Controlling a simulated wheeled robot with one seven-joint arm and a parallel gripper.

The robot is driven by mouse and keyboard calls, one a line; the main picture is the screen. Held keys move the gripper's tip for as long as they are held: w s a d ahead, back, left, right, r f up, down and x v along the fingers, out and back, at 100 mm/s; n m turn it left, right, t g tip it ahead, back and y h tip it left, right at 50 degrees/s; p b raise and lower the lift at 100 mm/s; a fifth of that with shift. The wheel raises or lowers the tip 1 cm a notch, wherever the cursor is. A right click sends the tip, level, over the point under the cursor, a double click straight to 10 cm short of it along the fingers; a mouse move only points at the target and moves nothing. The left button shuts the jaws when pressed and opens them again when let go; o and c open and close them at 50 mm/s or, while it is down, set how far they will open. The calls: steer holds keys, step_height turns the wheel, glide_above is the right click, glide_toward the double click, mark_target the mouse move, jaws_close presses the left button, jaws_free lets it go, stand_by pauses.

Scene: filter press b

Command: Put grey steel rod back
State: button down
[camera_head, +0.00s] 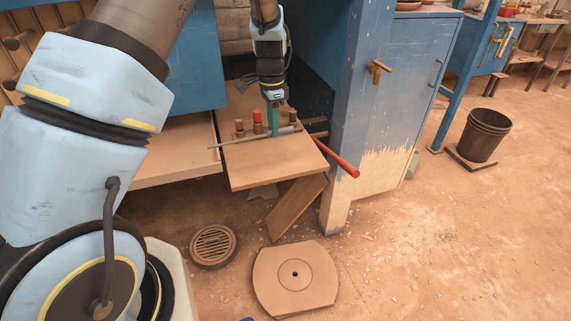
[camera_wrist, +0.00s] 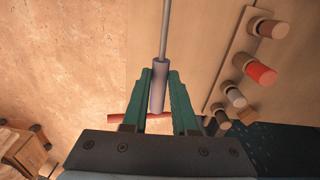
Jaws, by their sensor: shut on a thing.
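My gripper (camera_head: 274,133) points down above a wooden board, its green fingers shut on the lilac-grey handle of the grey steel rod (camera_head: 238,141). In the wrist view, the handle (camera_wrist: 157,88) lies between the two fingers (camera_wrist: 159,76), and the thin grey shaft (camera_wrist: 164,28) runs away to the top edge. In the head view the shaft points left across the board. The gripper hides part of the handle. I cannot tell whether the rod touches the board.
A wooden board (camera_head: 265,168) carries several brown and red pegs (camera_wrist: 262,73) on a strip. A red bar (camera_head: 335,157) sticks out past its right edge, beside a blue post (camera_head: 350,110). A round drain cover (camera_head: 213,246) and a wooden disc (camera_head: 294,277) lie on the floor.

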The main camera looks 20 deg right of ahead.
steer(key=p, duration=0.2)
glide_above(279, 162)
steer(key=shift+m, duration=0.3)
step_height(279, 162, down, 5)
steer(key=shift+r, duration=0.2)
steer(key=shift+f+p, duration=0.65)
steer(key=shift+f, duration=1.85)
steer(key=shift+f, duration=0.1)
steer(key=c, duration=0.7)
jaws_free()
